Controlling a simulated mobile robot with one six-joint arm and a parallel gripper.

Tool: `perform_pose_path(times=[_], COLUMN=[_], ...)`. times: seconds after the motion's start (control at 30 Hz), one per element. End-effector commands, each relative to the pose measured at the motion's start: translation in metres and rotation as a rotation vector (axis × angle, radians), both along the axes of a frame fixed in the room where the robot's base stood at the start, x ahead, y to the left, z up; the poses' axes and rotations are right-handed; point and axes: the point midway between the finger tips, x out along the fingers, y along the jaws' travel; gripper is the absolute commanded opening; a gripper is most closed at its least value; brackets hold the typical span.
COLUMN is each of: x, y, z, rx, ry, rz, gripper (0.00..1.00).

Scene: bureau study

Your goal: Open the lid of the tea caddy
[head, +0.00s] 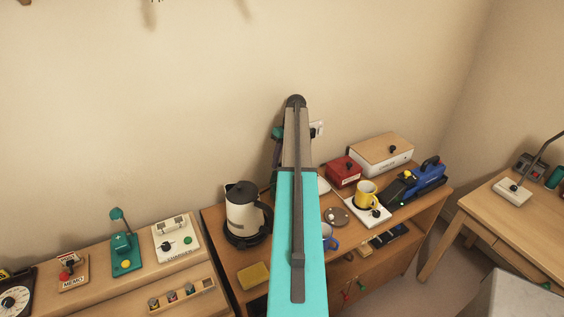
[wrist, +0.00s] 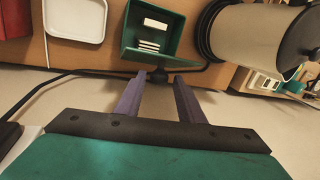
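The tea caddy (wrist: 176,37) is a green box on the wooden shelf unit, at the top middle of the wrist view. White packets (wrist: 149,44) show inside it. Its green lid (wrist: 135,61) stands raised along the box edge nearer my gripper, so the box is open. A dark knob or handle sits on the lid's outer side. My gripper (wrist: 162,80) has its two purple fingers apart, with their tips close to this knob. I cannot tell whether they touch it. In the head view, my arm hides the caddy.
The kettle (head: 243,211) stands beside the caddy and fills the right of the wrist view (wrist: 250,45). A white tray (wrist: 75,36) and a red box (head: 343,173) are on the other side. A yellow mug (head: 366,194) stands farther right. The wall is close behind.

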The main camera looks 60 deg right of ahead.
Motion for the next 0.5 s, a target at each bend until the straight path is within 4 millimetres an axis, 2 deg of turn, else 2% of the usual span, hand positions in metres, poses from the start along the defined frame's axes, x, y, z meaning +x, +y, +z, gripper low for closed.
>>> perform_pose_path(times=[0.5], x=[-0.0024], y=[-0.0031], z=[0.0042], rx=[-0.002], ry=[0.003], rz=[-0.001], gripper=[0.41])
